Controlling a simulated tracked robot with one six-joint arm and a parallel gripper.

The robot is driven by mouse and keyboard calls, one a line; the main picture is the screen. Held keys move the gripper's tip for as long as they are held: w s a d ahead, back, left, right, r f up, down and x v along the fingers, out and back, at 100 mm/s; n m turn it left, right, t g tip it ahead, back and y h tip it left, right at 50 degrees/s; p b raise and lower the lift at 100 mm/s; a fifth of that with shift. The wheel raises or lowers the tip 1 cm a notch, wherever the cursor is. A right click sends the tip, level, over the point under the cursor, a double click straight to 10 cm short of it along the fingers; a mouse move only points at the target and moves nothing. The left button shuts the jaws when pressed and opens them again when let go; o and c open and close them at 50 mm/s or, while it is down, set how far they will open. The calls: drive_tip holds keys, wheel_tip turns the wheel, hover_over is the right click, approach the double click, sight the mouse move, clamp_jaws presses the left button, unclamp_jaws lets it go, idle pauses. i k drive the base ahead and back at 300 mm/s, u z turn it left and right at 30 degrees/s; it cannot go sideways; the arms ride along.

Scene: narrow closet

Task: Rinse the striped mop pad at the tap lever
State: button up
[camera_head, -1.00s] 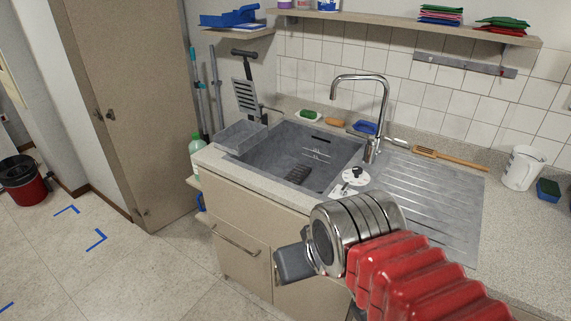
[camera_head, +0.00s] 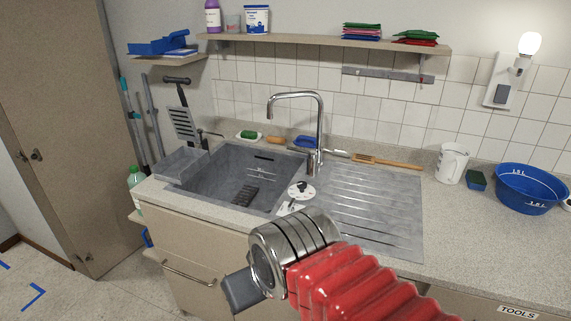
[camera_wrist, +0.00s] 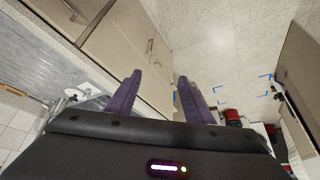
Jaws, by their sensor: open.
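My gripper (camera_wrist: 159,76) shows two dark purple fingers in the wrist view, spread apart with nothing between them, above the pale floor and beside the cabinet fronts. In the head view my arm is in front of the sink unit, and the fingers cannot be made out. The chrome tap (camera_head: 319,125) stands upright at the back of the grey sink (camera_head: 205,182), its spout arching left over the basin. Its lever (camera_head: 335,152) seems to point right from the tap's base.
A ribbed drainboard (camera_head: 365,205) lies right of the sink. A wooden-handled brush (camera_head: 385,161), white jug (camera_head: 452,163) and blue bowl (camera_head: 530,187) are on the counter. Folded cloths (camera_head: 362,32) lie on the shelf. A tall cabinet door (camera_head: 50,130) stands left; floor shows between.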

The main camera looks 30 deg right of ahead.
sight(312, 155)
drive_tip(key=z, duration=0.05)
drive_tip(key=k, duration=0.65)
drive_tip(key=u, duration=0.4)
drive_tip(key=i, duration=1.5)
drive_tip(key=z, duration=0.4)
